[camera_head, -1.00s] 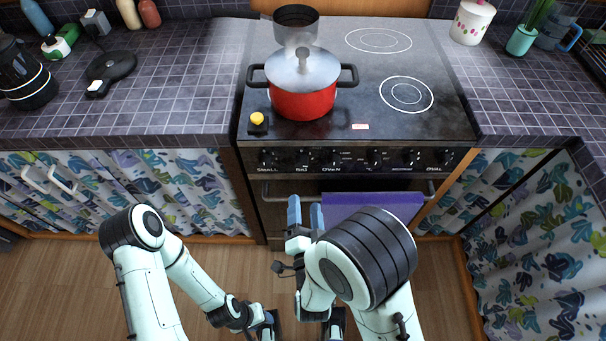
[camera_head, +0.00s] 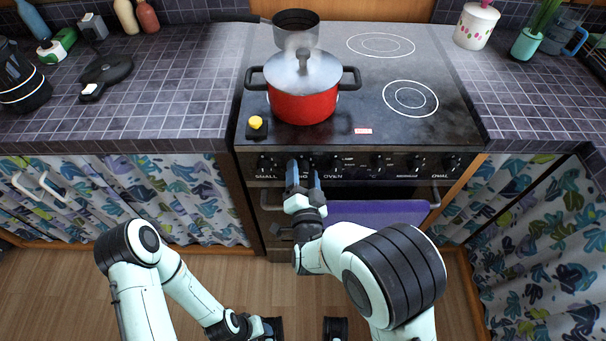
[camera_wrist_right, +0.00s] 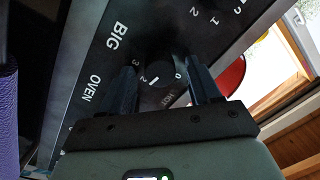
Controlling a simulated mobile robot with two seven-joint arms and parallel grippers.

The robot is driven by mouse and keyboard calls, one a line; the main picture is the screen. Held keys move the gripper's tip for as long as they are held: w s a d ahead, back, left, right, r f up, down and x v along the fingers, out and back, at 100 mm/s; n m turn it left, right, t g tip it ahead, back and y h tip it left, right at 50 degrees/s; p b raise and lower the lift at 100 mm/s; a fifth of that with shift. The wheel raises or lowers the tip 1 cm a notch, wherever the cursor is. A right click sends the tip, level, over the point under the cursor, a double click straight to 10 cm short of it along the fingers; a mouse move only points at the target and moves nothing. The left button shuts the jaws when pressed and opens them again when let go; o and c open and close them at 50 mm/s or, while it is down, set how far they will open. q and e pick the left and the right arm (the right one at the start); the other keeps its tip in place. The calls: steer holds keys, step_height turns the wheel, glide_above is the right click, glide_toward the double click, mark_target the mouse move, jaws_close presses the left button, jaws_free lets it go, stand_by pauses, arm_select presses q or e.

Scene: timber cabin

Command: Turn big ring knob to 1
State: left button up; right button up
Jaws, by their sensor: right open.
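The big ring knob (camera_wrist_right: 161,73) is a round dark knob with a short white mark, by the label BIG, on the stove's front panel. In the right wrist view, digits 0 and 3 show beside it. My right gripper (camera_head: 304,174) is open at the panel. Its two fingers (camera_wrist_right: 165,85) are on either side of the knob in the wrist view; I cannot tell whether they touch it. In the head view, the fingers partly hide the knob and its label. My left gripper (camera_head: 258,327) is low at the bottom edge, too unclear to tell its opening.
Other knobs (camera_head: 378,162) line the panel on both sides. Below are the oven handle and a purple towel (camera_head: 375,211). A red pot (camera_head: 303,104), a grey saucepan (camera_head: 295,22) and a yellow-topped item (camera_head: 256,123) stand on the stove. The right burners are clear.

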steer(key=c, duration=1)
steer(key=shift+c, duration=0.2)
arm_select(q)
steer(key=shift+r, duration=0.1)
arm_select(e)
steer(key=shift+n, duration=0.3)
steer(key=shift+n+p, duration=0.3)
steer(key=shift+n, duration=0.6)
steer(key=n+p, duration=0.1)
steer(key=n, duration=0.2)
steer(key=shift+r, duration=0.1)
arm_select(q)
steer(key=shift+s+d+r+g+p, duration=0.15)
steer(key=shift+s+r+p, duration=0.25)
steer(key=shift+r, duration=0.25)
steer(key=shift+s+d+r+g+p, duration=0.15)
steer(key=shift+s+r+p, duration=0.1)
steer(key=shift+s+r, duration=0.25)
arm_select(e)
steer(key=shift+n+g, duration=0.3)
steer(key=shift+n, duration=1.7)
arm_select(q)
steer(key=shift+a+r, duration=0.1)
steer(key=shift+r, duration=0.05)
